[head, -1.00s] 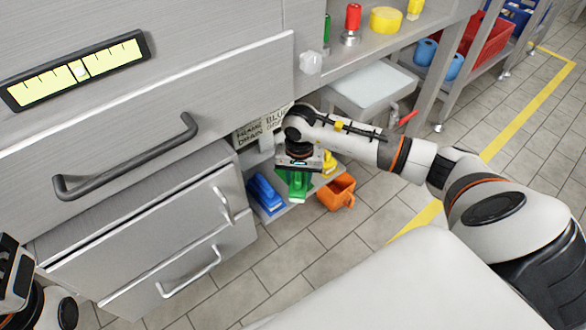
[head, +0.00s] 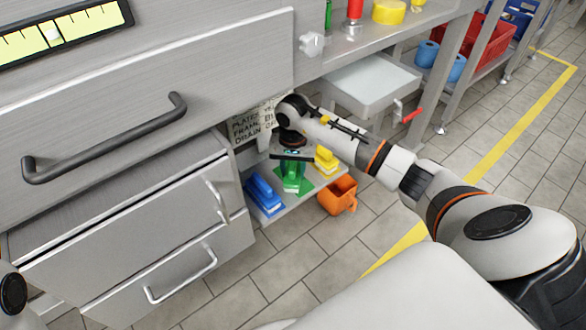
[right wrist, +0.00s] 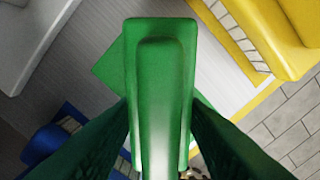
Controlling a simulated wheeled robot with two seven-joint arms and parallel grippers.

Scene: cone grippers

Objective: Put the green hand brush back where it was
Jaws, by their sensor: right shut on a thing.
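The green hand brush (head: 292,180) is at the low shelf (head: 300,198), between a blue brush (head: 263,194) and a yellow brush (head: 326,160). My right gripper (head: 292,163) is above it and shut on it. In the right wrist view the brush's long green body (right wrist: 160,75) lies between the two dark fingers. A green square patch (right wrist: 108,68) shows under it, its corners sticking out at both sides. I cannot tell whether the brush touches the patch. My left gripper is out of view; only a bit of my left arm shows at the left edge.
An orange bucket (head: 338,195) is right of the shelf. Steel drawers (head: 130,235) with handles stand close on the left. A lettered sign (head: 250,124) hangs behind my right wrist. A white-topped stand (head: 368,82) is farther back. The tiled floor (head: 310,250) in front is clear.

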